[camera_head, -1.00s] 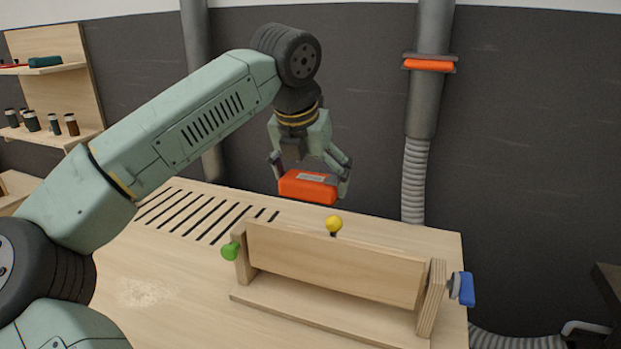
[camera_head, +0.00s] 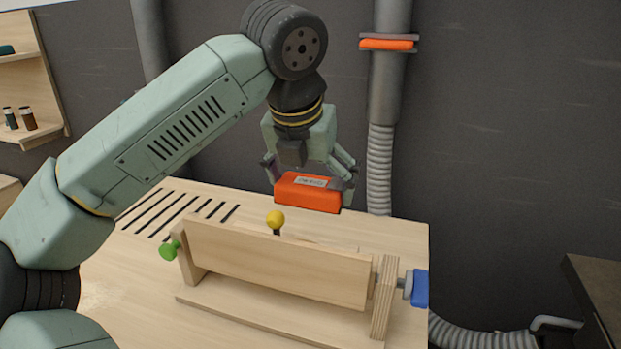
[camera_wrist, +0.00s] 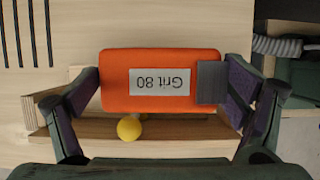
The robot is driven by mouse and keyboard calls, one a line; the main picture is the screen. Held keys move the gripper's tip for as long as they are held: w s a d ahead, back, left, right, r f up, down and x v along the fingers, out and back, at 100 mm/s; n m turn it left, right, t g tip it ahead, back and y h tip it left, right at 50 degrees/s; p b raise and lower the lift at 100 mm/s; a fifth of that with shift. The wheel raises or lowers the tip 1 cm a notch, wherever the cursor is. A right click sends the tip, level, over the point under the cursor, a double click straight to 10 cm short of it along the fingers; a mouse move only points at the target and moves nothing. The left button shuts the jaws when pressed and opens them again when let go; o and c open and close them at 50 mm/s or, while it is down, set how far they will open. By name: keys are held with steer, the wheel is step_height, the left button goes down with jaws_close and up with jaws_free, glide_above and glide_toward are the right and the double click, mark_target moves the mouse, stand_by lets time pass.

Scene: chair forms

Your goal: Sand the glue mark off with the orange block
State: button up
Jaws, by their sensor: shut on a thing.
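My gripper (camera_head: 308,180) is shut on the orange block (camera_head: 307,200), which it holds in the air above the far side of a wooden jig. In the wrist view the block (camera_wrist: 115,84) sits between my two finger pads and carries a pale label reading "Grit 80", upside down. The wooden jig (camera_head: 270,262) stands on the bench, with a long board held between two end posts. It has a green knob (camera_head: 169,250) at left, a blue knob (camera_head: 420,288) at right and a yellow ball knob (camera_head: 275,219) behind. I cannot make out a glue mark.
The wooden bench top (camera_head: 130,265) has dark slots (camera_head: 165,215) at its back left. A grey duct (camera_head: 380,150) with an orange band rises behind the bench. A shelf with small jars (camera_head: 27,118) is at far left. A dark table (camera_head: 600,290) stands at right.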

mark_target(326, 244)
steer(key=shift+f+b, duration=2.15)
steer(key=shift+f, duration=1.45)
steer(key=shift+f+b, duration=0.55)
steer(key=shift+f, duration=0.05)
steer(key=shift+d, duration=0.2)
steer(key=shift+s+d, duration=0.2)
steer(key=shift+d, duration=0.4)
steer(key=shift+s+d, duration=0.2)
steer(key=shift+d, duration=0.4)
steer(key=shift+w+a+f+b, duration=0.1)
steer(key=shift+w+a+b, duration=0.1)
steer(key=shift+a, duration=0.5)
steer(key=shift+w+a+b, duration=0.2)
steer(key=shift+a, duration=0.45)
steer(key=shift+d, duration=0.15)
steer(key=shift+s+d, duration=0.2)
steer(key=shift+d, duration=0.4)
steer(key=shift+s+d, duration=0.2)
steer(key=shift+d, duration=0.35)
